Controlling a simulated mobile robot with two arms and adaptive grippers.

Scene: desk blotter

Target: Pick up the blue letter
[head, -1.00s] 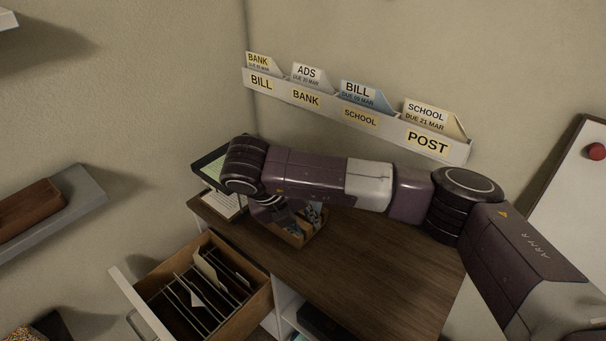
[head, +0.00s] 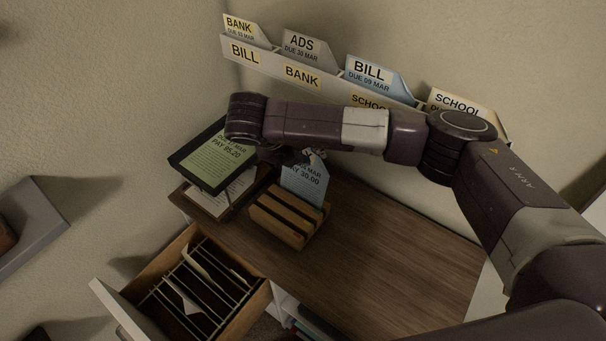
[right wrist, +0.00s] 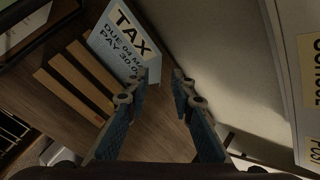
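A light blue letter (head: 305,183) printed TAX, DUE 04 MAR and PAY 30.00 stands tilted in a slotted wooden holder (head: 283,228) on the desk. In the right wrist view the letter (right wrist: 120,42) is at upper left. My right gripper (right wrist: 160,74) is open, with nothing between its fingers. Its left fingertip overlaps the letter's right edge in the picture; I cannot tell whether they touch. In the head view this gripper is mostly hidden behind my arm, near the letter's top. Another light blue envelope (head: 372,73), labelled BILL, is in the wall rack. My left gripper is not in view.
A wall rack (head: 330,83) holds several labelled envelopes. A dark tray with a green letter (head: 217,160) is left of the holder. Below it, an open drawer (head: 129,313) has wire dividers. The desk's right part (head: 400,265) is bare.

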